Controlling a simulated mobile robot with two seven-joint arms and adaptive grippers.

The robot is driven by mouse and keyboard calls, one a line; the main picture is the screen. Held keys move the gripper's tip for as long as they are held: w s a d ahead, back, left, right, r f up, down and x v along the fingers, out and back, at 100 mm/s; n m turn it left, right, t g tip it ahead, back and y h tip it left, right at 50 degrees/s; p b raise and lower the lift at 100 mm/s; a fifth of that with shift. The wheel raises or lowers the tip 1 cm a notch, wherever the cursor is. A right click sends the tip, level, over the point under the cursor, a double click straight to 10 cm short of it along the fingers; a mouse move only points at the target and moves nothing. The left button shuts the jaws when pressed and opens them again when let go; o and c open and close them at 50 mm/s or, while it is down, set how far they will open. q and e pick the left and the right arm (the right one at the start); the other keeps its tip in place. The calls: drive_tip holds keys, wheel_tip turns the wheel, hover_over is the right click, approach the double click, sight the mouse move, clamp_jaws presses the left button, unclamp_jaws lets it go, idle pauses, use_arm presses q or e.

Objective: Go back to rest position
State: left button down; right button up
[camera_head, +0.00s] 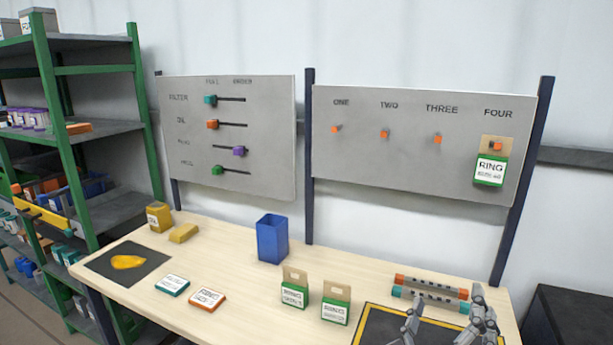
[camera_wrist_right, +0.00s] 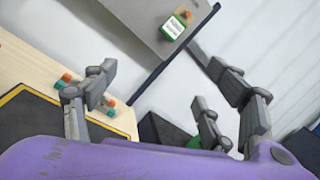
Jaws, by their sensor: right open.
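My right gripper (camera_head: 445,312) is at the bottom right of the head view, above the front right of the table and near a dark mat with a yellow border. Its grey fingers are spread apart with nothing between them. In the right wrist view the gripper (camera_wrist_right: 150,70) is also open and empty. The green-and-white RING box (camera_head: 490,170) hangs by its tan tab on the hook under FOUR, apart from the gripper. The box also shows in the wrist view (camera_wrist_right: 173,27). My left gripper is not in view.
Two green boxes with tan tabs (camera_head: 294,293) (camera_head: 336,308) stand on the table (camera_head: 235,285). A blue bin (camera_head: 272,240) stands behind. Bars with coloured ends (camera_head: 432,288) lie beside the mat (camera_head: 385,325). Hooks ONE, TWO and THREE on the grey board (camera_head: 410,165) are empty. Shelves stand left.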

drive_tip(key=s+a+f+n+y, duration=0.35)
drive_tip(key=f+n+y, duration=0.25)
drive_tip(key=f+n, duration=0.55)
drive_tip(key=s+a+f+n+y, duration=0.35)
drive_tip(key=f+n+y, duration=0.35)
drive_tip(key=n, duration=0.7)
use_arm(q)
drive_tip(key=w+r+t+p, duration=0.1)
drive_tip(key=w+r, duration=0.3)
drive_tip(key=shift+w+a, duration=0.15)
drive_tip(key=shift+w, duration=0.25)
use_arm(e)
drive_tip(key=s+d+f+n+g+h, duration=0.1)
drive_tip(key=s+f+n+g, duration=0.3)
drive_tip(key=s+f, duration=0.5)
drive_tip(key=s+d+f+n+g+h, duration=0.1)
drive_tip(key=s+f+n+g, duration=0.4)
drive_tip(key=f, duration=1)
drive_tip(key=s+d+n, duration=0.1)
drive_tip(key=s+n, duration=0.1)
drive_tip(key=s, duration=0.2)
drive_tip(key=shift+s+d, duration=0.3)
drive_tip(key=shift+s, duration=0.1)
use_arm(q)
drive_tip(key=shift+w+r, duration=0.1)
use_arm(e)
drive_tip(key=shift+f, duration=0.1)
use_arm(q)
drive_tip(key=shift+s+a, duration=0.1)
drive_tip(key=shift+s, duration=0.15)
